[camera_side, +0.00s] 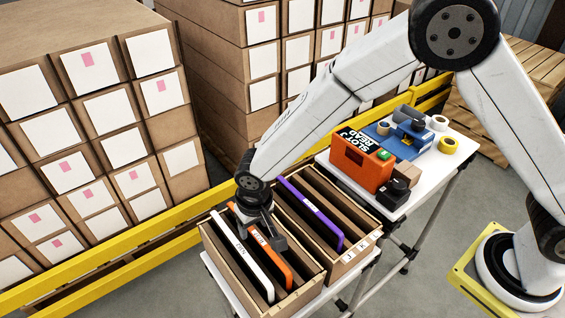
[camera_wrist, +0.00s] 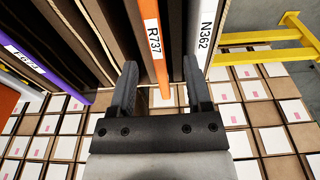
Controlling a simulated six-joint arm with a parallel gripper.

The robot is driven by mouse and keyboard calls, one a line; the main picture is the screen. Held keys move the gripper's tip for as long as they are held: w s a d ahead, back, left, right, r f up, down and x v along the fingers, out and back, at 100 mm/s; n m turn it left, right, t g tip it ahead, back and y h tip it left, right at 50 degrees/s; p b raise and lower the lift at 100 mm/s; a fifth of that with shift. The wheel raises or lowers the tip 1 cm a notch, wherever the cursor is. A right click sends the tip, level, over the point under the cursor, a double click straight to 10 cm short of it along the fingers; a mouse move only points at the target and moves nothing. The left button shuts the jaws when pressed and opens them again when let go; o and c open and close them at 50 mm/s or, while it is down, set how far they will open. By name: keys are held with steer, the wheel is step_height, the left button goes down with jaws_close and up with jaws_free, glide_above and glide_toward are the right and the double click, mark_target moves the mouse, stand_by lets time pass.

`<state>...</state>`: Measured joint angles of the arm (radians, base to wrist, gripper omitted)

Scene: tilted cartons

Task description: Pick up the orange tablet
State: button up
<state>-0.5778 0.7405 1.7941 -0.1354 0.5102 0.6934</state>
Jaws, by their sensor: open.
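The orange tablet (camera_side: 284,271) stands on edge in the front carton (camera_side: 222,262), partly covered by my gripper (camera_side: 269,238) in the side view. In the wrist view the orange tablet (camera_wrist: 151,20), labelled R737, runs between the two spread fingers of my gripper (camera_wrist: 159,66). I see no clear contact between fingers and tablet. The white tablet (camera_side: 243,255) stands in the same carton, to the left; in the wrist view the white tablet (camera_wrist: 207,30), labelled N362, is just right of the right finger. The lower part of the orange tablet is hidden.
A purple tablet (camera_side: 318,220) stands in the adjoining carton (camera_side: 352,261). A white table (camera_side: 425,172) behind holds an orange box (camera_side: 361,165), tape rolls and small items. A yellow rail (camera_side: 165,225) runs alongside, before stacked boxes (camera_side: 85,110).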

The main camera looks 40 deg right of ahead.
mark_target(257, 234)
steer(key=shift+f, duration=0.55)
steer(key=shift+f, duration=0.1)
steer(key=shift+d+f, duration=0.2)
steer(key=shift+f, duration=1.3)
steer(key=shift+w+f, duration=0.25)
steer(key=shift+f, duration=0.75)
steer(key=shift+c, duration=0.2)
steer(key=shift+a, duration=0.1)
jaws_close()
